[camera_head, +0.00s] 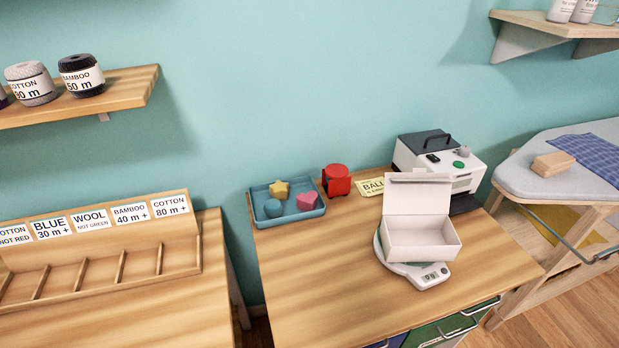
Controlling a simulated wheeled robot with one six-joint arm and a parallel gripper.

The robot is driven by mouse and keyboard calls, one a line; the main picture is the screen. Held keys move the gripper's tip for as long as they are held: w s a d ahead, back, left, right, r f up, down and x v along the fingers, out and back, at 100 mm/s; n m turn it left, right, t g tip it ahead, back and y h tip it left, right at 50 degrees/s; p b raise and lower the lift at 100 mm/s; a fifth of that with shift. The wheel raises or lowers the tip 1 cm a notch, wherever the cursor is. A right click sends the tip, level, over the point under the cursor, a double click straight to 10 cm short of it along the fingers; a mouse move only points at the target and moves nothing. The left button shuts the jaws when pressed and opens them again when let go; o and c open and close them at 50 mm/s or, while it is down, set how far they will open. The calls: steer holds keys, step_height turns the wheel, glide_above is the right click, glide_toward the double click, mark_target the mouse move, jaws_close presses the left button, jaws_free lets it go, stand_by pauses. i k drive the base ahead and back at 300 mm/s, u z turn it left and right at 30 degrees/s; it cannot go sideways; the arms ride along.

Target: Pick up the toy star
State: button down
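The toy star (279,189) is yellow and sits in a shallow blue tray (262,221) at the back left of the middle wooden table. In the tray with it are a blue round piece (273,208) in front and a pink heart (307,200) to the right. The star looks unobstructed from this view. My gripper is not in view.
A red object (336,180) stands right of the tray. An open white box (423,240) rests on a scale (428,276). A white machine (439,158) stands behind it. The table's (320,290) front left is clear. A sorting rack (100,255) is at left.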

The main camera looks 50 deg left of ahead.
mark_target(280, 191)
steer(key=u, duration=2)
